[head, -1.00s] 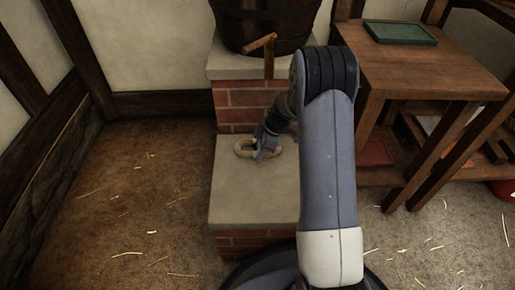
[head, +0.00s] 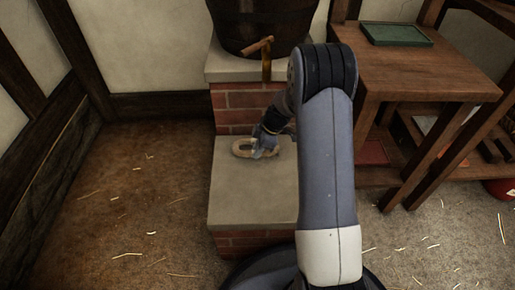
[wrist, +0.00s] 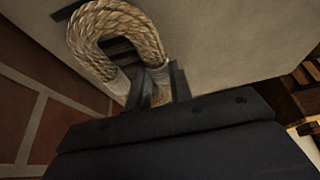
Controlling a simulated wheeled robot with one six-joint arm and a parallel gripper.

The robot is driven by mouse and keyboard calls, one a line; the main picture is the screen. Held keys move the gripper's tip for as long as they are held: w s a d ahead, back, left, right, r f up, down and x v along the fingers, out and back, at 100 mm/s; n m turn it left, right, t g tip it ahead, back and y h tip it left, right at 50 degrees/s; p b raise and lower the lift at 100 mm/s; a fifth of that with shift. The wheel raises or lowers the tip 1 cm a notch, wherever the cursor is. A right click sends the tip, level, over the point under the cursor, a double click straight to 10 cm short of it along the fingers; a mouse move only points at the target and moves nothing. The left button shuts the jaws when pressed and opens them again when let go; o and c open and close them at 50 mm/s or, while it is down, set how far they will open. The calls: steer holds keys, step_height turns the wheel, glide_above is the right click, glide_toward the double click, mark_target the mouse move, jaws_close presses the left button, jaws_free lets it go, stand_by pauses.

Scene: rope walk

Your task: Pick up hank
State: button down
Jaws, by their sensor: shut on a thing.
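The hank (head: 243,148) is a pale tan loop of rope over the back part of a stone-topped brick step. It also shows in the wrist view (wrist: 113,22), as a thick twisted loop with pale bindings near my jaws. My gripper (head: 262,148) is shut on the right side of the hank. In the wrist view my gripper (wrist: 153,88) has its dark fingers on the rope near the pale binding. I cannot tell whether the hank touches the stone or is just above it. My arm hides the right part of the step.
The stone step (head: 250,196) is otherwise bare in front. A dark wooden barrel (head: 265,25) with a wooden tap (head: 266,60) stands on the higher brick ledge behind. A wooden table (head: 420,72) with a green tray (head: 396,34) is at the right. Straw-strewn floor lies left.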

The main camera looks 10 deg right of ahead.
step_height(320, 180, up, 6)
steer(key=shift+r+p, duration=0.25)
steer(key=shift+p, duration=1)
steer(key=s+a, duration=0.2)
steer(key=s, duration=0.7)
steer(key=s+a+f+p, duration=0.1)
steer(key=s, duration=0.9)
steer(key=shift+a, duration=0.4)
steer(key=w+d+r+m+t+h+p, duration=0.2)
steer(key=w+d+r+m+t+h, duration=0.25)
steer(key=w+r+m, duration=0.95)
steer(key=s+r+m+p, duration=0.1)
steer(key=s+r+p, duration=0.1)
steer(key=r+p, duration=0.7)
steer(key=s+r+p, duration=0.2)
steer(key=r+p, duration=0.8)
steer(key=p, duration=1.3)
steer(key=shift+r+m+g, duration=0.25)
steer(key=shift+m+g, duration=0.15)
steer(key=shift+g, duration=0.05)
steer(key=shift+s+d, duration=0.1)
steer(key=shift+s, duration=0.05)
